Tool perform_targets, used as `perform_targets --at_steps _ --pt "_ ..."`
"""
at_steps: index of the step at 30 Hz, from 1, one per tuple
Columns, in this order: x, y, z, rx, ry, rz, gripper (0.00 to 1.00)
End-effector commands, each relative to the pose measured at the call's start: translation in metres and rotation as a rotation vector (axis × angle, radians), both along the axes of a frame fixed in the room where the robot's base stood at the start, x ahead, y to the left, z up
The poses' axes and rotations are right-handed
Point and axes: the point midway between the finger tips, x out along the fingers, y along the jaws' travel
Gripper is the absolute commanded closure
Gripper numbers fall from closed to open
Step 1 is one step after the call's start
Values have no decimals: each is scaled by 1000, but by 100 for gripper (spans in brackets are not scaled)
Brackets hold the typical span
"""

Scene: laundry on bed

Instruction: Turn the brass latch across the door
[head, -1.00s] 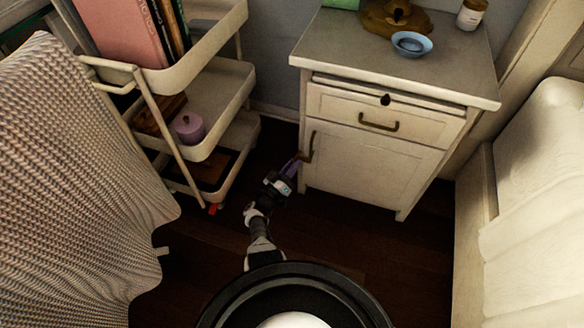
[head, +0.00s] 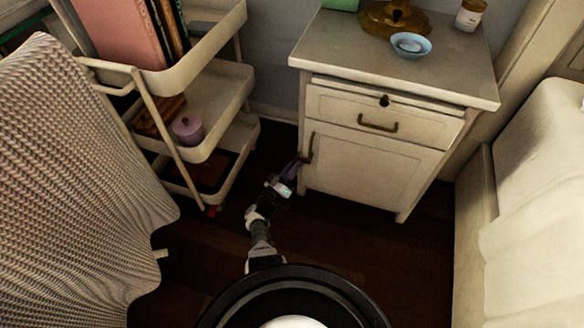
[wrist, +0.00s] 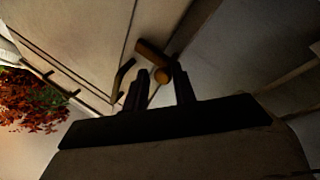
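The brass latch (wrist: 151,58) is a short thick bar with a round end in the wrist view. It sits at the edge of the white cabinet door (head: 368,172), low on the door's left side in the head view, where my gripper partly hides it. My gripper (head: 294,167) is at that left door edge. In the wrist view the two dark fingers of my gripper (wrist: 161,76) stand apart, with the latch's round end in the gap at their tips. I cannot tell whether either finger touches it. A dark curved door handle (wrist: 122,76) is just left of the fingers.
A white trolley (head: 200,118) with books and a purple candle (head: 187,129) stands left of the cabinet. A woven cover (head: 75,190) fills the left side, and a bed (head: 535,190) the right. The cabinet top holds a blue bowl (head: 411,45). Dark floor lies clear before the cabinet.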

Motion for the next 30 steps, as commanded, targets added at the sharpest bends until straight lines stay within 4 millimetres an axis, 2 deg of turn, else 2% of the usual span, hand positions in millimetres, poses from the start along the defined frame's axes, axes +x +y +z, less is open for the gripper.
perform_targets --at_steps 8,13,30 --pt "5 -2 3 8 0 -1 60" --pt "5 -1 19 9 -2 0 60" --pt "1 0 143 2 -6 2 60"
